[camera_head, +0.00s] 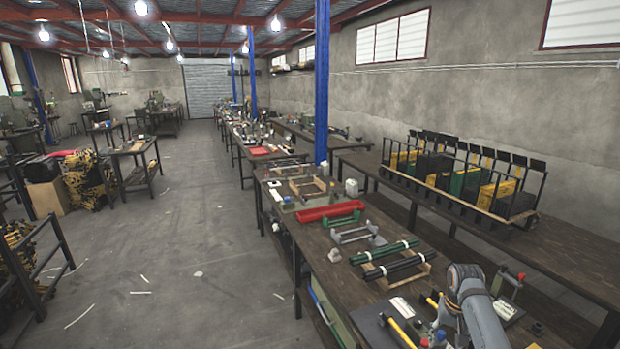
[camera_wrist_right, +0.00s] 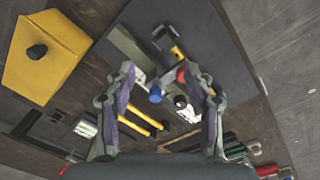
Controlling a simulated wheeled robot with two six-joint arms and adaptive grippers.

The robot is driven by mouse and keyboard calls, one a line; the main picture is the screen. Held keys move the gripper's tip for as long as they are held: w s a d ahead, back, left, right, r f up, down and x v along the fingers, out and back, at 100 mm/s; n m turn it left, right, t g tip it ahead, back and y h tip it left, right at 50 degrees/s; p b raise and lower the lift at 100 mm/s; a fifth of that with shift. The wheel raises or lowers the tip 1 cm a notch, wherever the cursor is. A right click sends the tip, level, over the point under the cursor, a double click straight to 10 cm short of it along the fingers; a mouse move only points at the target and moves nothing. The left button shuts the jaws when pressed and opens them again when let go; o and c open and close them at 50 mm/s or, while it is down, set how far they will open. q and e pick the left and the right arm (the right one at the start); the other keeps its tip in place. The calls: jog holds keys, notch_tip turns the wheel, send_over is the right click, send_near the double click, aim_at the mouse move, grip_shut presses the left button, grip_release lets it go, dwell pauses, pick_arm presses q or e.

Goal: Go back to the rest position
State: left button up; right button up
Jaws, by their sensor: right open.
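My right arm (camera_head: 475,305) reaches in from the lower right of the head view, over the near end of the long workbench. In the right wrist view my right gripper (camera_wrist_right: 165,82) is open, with its two fingers apart and nothing held between them. Below the fingers lie yellow-handled hammers (camera_wrist_right: 143,122) and a tool with a blue knob (camera_wrist_right: 156,95) and a red knob (camera_wrist_right: 181,75). My left gripper does not show in either view.
The workbench (camera_head: 345,270) carries green and black tubes (camera_head: 385,251), a red tray (camera_head: 330,211) and a small press (camera_head: 510,283). A rack with yellow and green bins (camera_head: 465,183) stands on the bench to the right. The floor (camera_head: 190,240) left of the workbench is mostly open.

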jog(key=s+a+f+n+t, duration=0.1)
jog(key=s+a+f+n, duration=0.1)
jog(key=s+a+f, duration=0.3)
jog(key=s+a+f+n+t, duration=0.1)
jog(key=s+a+f, duration=0.1)
jog(key=s, duration=0.5)
jog(key=s+a+r+n+t, duration=0.1)
jog(key=s+a+r, duration=0.2)
jog(key=s, duration=0.5)
jog(key=s+a+r+n+t, duration=0.1)
jog(key=s+a+r, duration=0.1)
jog(key=s, duration=0.5)
jog(key=s+d+f+g, duration=0.1)
jog(key=s+f, duration=0.1)
jog(key=f, duration=1.2)
jog(key=s+d+f+g, duration=0.1)
jog(key=d+f, duration=0.1)
jog(key=f, duration=1.3)
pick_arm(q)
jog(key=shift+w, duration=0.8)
pick_arm(e)
jog(key=s+f+g, duration=0.1)
jog(key=s+f, duration=1.2)
jog(key=s, duration=0.4)
jog(key=shift+s+d+f, duration=0.2)
jog(key=shift+s+f, duration=0.05)
jog(key=shift+f, duration=0.05)
